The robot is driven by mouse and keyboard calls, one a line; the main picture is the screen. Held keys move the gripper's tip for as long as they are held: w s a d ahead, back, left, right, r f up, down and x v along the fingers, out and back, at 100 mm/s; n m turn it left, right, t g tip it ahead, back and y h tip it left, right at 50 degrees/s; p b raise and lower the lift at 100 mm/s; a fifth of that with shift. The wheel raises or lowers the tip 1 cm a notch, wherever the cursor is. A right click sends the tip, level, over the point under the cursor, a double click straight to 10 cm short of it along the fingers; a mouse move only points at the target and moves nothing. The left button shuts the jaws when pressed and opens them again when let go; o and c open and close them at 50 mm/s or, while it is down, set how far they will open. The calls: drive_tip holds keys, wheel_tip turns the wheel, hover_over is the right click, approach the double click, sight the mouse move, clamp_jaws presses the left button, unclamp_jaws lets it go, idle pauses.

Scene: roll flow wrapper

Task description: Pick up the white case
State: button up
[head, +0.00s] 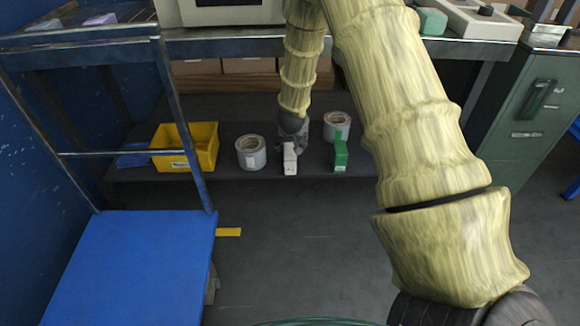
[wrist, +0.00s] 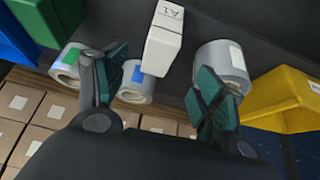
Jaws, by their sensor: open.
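The white case (head: 290,160) is a small upright box on the dark lower shelf, below and in front of my gripper (head: 291,128) in the head view. In the wrist view the white case (wrist: 164,42), with a dark "A1" label, appears between the two spread fingers of my gripper (wrist: 162,66). The gripper is open, with visible room on both sides of the case, and holds nothing. In the head view the gripper and arm hide what stands directly behind the case.
A white roll (head: 250,153) stands left of the case. A green case (head: 340,155) and another roll (head: 337,127) stand right. A yellow bin (head: 205,147) is farther left. The bench edge (head: 230,45) hangs above; cardboard boxes (wrist: 40,110) are behind.

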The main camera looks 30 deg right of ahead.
sight(290, 149)
drive_tip(key=b+x, duration=0.2)
drive_tip(key=x, duration=0.3)
drive_tip(key=shift+w+d, duration=0.1)
drive_tip(key=shift+w, duration=0.1)
drive_tip(key=shift+b+x, duration=1.8)
drive_tip(key=shift+x, duration=1.15)
drive_tip(key=shift+d+r, duration=0.15)
drive_tip(key=shift+w, duration=0.1)
drive_tip(key=c, duration=1.2)
